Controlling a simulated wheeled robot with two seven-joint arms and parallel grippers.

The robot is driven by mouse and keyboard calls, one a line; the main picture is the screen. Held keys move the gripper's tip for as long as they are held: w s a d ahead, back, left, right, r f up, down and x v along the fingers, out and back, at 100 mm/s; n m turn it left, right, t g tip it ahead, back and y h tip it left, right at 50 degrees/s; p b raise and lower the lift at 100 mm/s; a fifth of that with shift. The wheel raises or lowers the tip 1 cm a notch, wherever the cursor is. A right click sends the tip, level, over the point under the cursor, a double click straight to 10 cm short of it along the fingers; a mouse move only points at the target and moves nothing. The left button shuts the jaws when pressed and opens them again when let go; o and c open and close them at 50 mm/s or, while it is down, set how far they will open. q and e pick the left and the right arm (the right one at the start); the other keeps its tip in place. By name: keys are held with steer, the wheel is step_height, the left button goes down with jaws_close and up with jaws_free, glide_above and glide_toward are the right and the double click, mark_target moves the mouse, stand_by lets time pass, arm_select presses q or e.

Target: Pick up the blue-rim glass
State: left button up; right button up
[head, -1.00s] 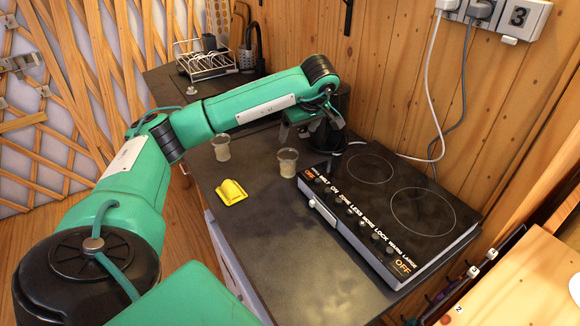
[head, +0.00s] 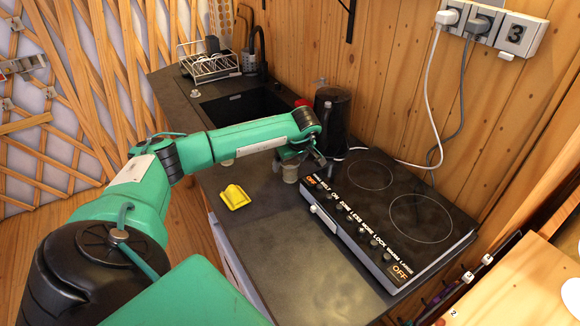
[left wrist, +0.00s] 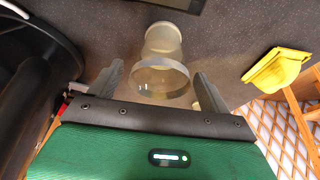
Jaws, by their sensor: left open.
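A clear glass (head: 288,172) with a pale beige tint stands upright on the dark counter, left of the hob. In the left wrist view the same glass (left wrist: 160,62) lies between the two fingers, its rim nearest the palm; the rim's colour is hard to tell. My left gripper (head: 300,157) is open at this glass, with fingers (left wrist: 160,80) on either side and no clear contact. A second glass (head: 226,162) is mostly hidden behind my left arm, so its rim cannot be told. My right gripper is not in view.
A black kettle (head: 333,120) stands just behind the gripper. The hob (head: 390,215) is to the right. A yellow object (head: 234,197) lies left of the glass. A sink (head: 240,106) and dish rack (head: 208,68) are farther back. The front counter is clear.

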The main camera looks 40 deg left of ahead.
arm_select(q)
steer(key=shift+f, duration=0.2)
steer(key=c, duration=1.1)
steer(key=shift+c, duration=0.3)
steer(key=shift+r, duration=0.15)
